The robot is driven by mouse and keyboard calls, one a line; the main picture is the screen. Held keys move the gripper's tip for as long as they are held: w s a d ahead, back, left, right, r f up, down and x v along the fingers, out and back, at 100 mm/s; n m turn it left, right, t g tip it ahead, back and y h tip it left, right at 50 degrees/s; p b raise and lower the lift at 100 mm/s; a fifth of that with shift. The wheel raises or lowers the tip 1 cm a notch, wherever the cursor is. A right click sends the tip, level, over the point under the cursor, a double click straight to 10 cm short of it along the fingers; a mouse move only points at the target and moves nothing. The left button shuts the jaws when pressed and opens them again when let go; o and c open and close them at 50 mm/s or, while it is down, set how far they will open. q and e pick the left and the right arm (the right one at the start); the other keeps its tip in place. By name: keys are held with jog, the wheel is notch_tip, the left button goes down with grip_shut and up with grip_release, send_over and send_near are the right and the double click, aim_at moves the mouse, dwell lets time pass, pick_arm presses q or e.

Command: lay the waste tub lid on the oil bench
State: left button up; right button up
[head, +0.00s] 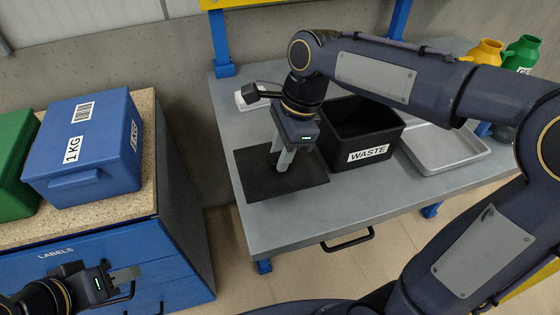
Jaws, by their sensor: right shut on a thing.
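The waste tub lid (307,177) is a flat black square panel. It lies level over the front left part of the grey oil bench (290,225), at or very near the surface; I cannot tell if it touches. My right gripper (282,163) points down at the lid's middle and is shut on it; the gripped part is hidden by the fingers. The black waste tub (368,155), labelled WASTE, stands open just right of the lid. My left gripper (126,275) is low at the left, in front of the blue drawers, away from the lid; its finger gap is unclear.
A grey tray (440,165) is right of the tub, with yellow (485,52) and green (522,54) cans behind. A white object (243,100) lies at the back left of the bench. A blue box (85,150) stands on the left cabinet. A floor gap separates cabinet and bench.

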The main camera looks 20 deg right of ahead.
aim_at(295, 158)
jog(key=shift+w+f+b, duration=0.15)
jog(key=shift+w+f, duration=0.05)
jog(key=shift+f, duration=0.8)
jog(key=shift+w+f+b, duration=0.15)
jog(key=shift+f, duration=0.8)
jog(key=shift+f, duration=0.15)
jog(key=o, duration=1)
jog(key=p+v, duration=0.2)
jog(key=v, duration=1)
jog(key=s+d+f+n+t, duration=0.1)
jog(key=s+f+n+t, duration=0.1)
jog(key=s+n, duration=0.3)
jog(key=s+d+f+n+t, duration=0.2)
jog(key=s+f+n, duration=0.3)
jog(key=s, duration=0.1)
jog(key=s+d+f+n+t, duration=0.2)
jog(key=s+f+n, duration=0.2)
jog(key=s+n, duration=0.1)
jog(key=shift+s+d+n+y, duration=0.2)
jog(key=shift+s+n+y, duration=0.1)
jog(key=shift+n, duration=0.2)
